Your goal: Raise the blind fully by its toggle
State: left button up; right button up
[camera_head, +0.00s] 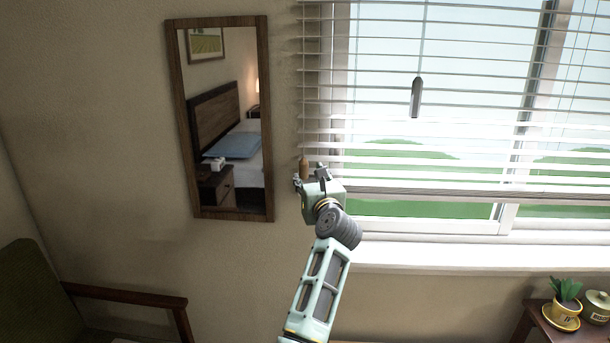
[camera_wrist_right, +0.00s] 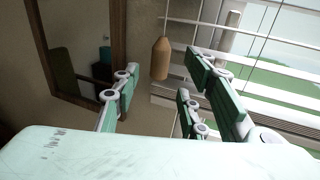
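The blind (camera_head: 450,128) hangs in front of the window with its slats spread and its bottom rail a little above the sill. The toggle is a small brown wooden piece (camera_head: 304,167) at the blind's lower left edge. My right gripper (camera_head: 309,176) is raised just below and around the toggle's position. In the right wrist view, the toggle (camera_wrist_right: 161,58) hangs upright between the open fingers of my right gripper (camera_wrist_right: 160,77), with visible gaps on both sides. Whether it lies within finger depth is unclear. My left gripper is out of view.
A wood-framed mirror (camera_head: 183,120) hangs on the wall left of the gripper. The white window sill (camera_head: 440,255) runs below the blind. A potted plant (camera_head: 565,297) and a jar (camera_head: 597,306) stand at the lower right. An armchair (camera_head: 120,296) is at the lower left.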

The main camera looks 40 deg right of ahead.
aim_at(305, 172)
jog(key=shift+p+x, duration=0.5)
jog(key=shift+x, duration=2.35)
jog(key=shift+c, duration=0.2)
grip_shut()
jog(key=shift+f, duration=0.1)
